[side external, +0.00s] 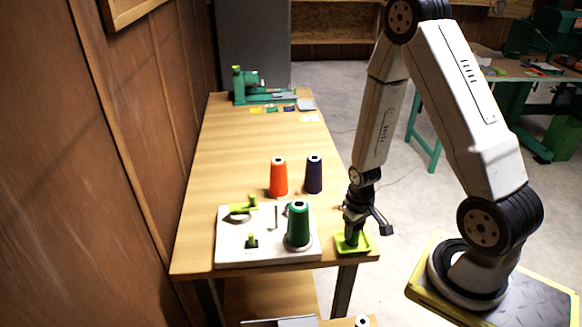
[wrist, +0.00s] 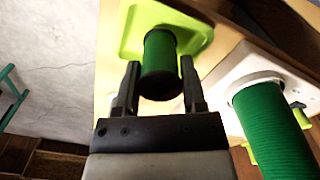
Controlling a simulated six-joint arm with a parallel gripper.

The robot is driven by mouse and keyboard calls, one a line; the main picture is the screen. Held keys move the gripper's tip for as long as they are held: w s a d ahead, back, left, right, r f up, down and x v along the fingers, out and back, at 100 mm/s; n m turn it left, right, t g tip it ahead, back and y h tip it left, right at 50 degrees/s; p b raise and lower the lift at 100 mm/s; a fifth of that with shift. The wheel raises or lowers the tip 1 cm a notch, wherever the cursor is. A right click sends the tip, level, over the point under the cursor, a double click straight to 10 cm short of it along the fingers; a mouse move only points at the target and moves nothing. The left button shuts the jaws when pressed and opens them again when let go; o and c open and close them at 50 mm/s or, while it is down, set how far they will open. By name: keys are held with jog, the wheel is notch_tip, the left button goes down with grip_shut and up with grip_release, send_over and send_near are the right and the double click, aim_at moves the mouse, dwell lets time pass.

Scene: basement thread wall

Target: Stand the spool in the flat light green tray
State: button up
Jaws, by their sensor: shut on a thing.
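The flat light green tray (side external: 364,245) sits at the near right corner of the table. In the wrist view the tray (wrist: 194,40) lies beyond the fingertips. My gripper (side external: 351,229) is low over the tray. In the wrist view my gripper (wrist: 160,76) is shut on a small dark green spool (wrist: 160,52), one finger on each side. The spool's dark end faces the camera and its far end is over the tray's floor. I cannot tell whether it touches the tray. In the side view the spool is mostly hidden by the gripper.
A white board (side external: 232,254) with a large green thread cone (side external: 298,225) stands left of the tray. Orange (side external: 278,177) and dark purple (side external: 314,175) cones stand behind. A green machine (side external: 258,88) is at the far end. The table's middle is clear.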

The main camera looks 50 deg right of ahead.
jog(key=shift+f, duration=0.4)
jog(key=o, duration=1.1)
jog(key=shift+r, duration=3.55)
